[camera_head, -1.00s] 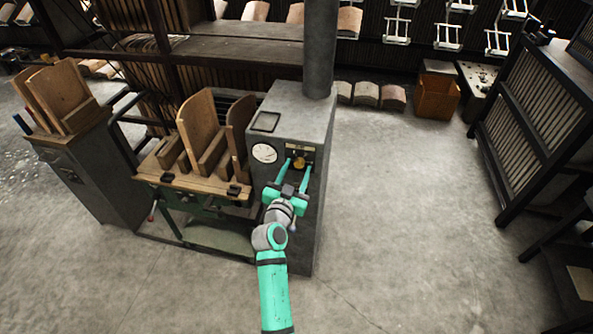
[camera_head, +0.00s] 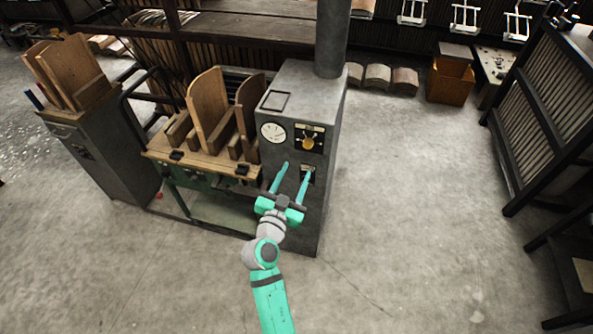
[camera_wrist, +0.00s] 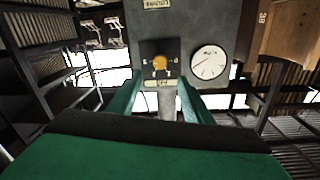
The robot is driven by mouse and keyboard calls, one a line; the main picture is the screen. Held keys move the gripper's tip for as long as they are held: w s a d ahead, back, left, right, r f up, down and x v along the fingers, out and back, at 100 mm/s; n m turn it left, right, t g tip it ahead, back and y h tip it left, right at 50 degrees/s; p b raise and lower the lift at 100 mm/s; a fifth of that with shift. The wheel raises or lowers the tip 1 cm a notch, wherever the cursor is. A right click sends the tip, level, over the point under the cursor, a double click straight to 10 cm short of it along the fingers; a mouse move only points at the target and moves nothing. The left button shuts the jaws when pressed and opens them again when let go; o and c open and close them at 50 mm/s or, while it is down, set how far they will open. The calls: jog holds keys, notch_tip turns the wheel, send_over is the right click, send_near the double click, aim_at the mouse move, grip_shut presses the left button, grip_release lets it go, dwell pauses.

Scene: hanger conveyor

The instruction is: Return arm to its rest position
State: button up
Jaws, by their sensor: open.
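My gripper (camera_head: 295,172) is open, its two teal fingers apart with nothing seen between them. In the head view it is in front of the grey control cabinet (camera_head: 290,100), below a yellow knob (camera_head: 308,143) on a dark plate. A round white dial (camera_head: 273,132) is left of the knob. In the wrist view the yellow knob (camera_wrist: 160,63) shows beyond the fingers, apart from them, with the dial (camera_wrist: 208,62) to its right. A small label plate under the knob is partly covered by the fingers in the head view.
A wooden-topped bench (camera_head: 200,165) with upright boards adjoins the cabinet's left side. A grey cabinet (camera_head: 95,150) stands further left. A slatted dark rack (camera_head: 545,115) stands at the right, and a wooden crate (camera_head: 447,83) at the back. The floor (camera_head: 420,190) between is clear.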

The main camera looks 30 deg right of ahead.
dwell(0.4)
jog(key=s+a+f+n+t+y, duration=0.2)
jog(key=s+a+f+n+y, duration=0.7)
jog(key=s+a+f, duration=0.6)
jog(key=s+a+r+n+y, duration=0.1)
jog(key=s+a+r, duration=0.1)
jog(key=s+a, duration=0.2)
jog(key=s+a+r+n+y, duration=0.1)
jog(key=s+a+r, duration=0.2)
jog(key=s, duration=0.8)
jog(key=s+a+r+y, duration=0.2)
jog(key=s+a+r, duration=0.1)
jog(key=s, duration=0.5)
jog(key=shift+s+a+r+n+t, duration=0.25)
jog(key=shift+a+n+t, duration=0.15)
jog(key=shift+a, duration=0.4)
